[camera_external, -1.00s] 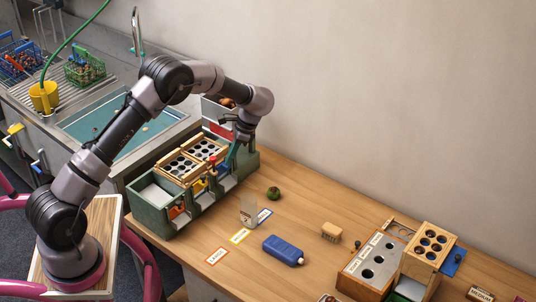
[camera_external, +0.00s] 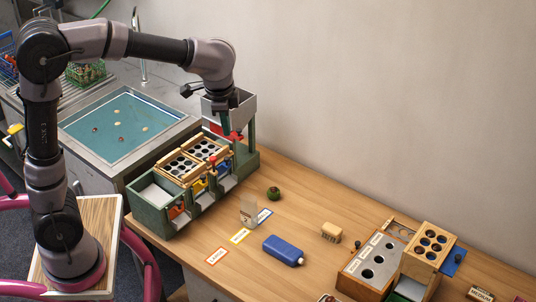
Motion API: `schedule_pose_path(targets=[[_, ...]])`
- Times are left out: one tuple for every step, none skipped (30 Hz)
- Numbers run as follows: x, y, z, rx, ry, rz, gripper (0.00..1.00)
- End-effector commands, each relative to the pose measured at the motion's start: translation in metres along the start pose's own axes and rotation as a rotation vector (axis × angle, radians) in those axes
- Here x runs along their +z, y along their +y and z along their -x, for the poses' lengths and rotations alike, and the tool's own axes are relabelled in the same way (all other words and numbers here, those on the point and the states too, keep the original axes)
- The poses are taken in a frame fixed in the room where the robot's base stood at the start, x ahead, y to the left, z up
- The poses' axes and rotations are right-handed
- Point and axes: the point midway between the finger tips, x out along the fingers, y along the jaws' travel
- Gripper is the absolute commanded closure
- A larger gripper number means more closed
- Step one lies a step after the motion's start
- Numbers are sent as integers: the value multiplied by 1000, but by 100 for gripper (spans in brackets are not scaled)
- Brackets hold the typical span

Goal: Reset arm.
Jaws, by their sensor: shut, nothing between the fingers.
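My gripper (camera_external: 228,127) hangs from my raised arm at the back end of the green sorting machine (camera_external: 152,216). It points down and is shut with nothing seen in it. Its fingertips are small and dark, in front of the grey hopper (camera_external: 243,104) and close to a red part (camera_external: 233,136); whether they touch cannot be told. My arm stands upright from its base and reaches right across the sink. The hopper's inside is mostly hidden from this side.
The sink (camera_external: 95,145) holds water with several chestnuts floating. A wooden box with holes (camera_external: 426,243) stands right.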

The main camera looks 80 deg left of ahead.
Motion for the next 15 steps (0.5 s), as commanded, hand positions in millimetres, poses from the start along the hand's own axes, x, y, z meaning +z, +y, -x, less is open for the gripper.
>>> schedule_pose_path(targets=[[8,17,20,-15,43,-12,100],[14,26,30,-22,65,-18,100],[21,38,41,-30,96,-25,100],[27,47,49,-36,118,-31,100],[33,56,57,-42,142,-36,100],[42,67,66,-50,172,-42,100],[49,76,72,-55,196,-49,100],[56,84,78,-60,220,-53,100],[66,95,85,-66,250,-62,100],[73,103,90,-69,274,-67,100],[81,111,94,-72,299,-73,100],[91,121,98,-76,329,-79,100],[98,128,100,-78,353,-84,100],[106,135,102,-80,375,-88,100],[115,143,104,-82,401,-95,100]])
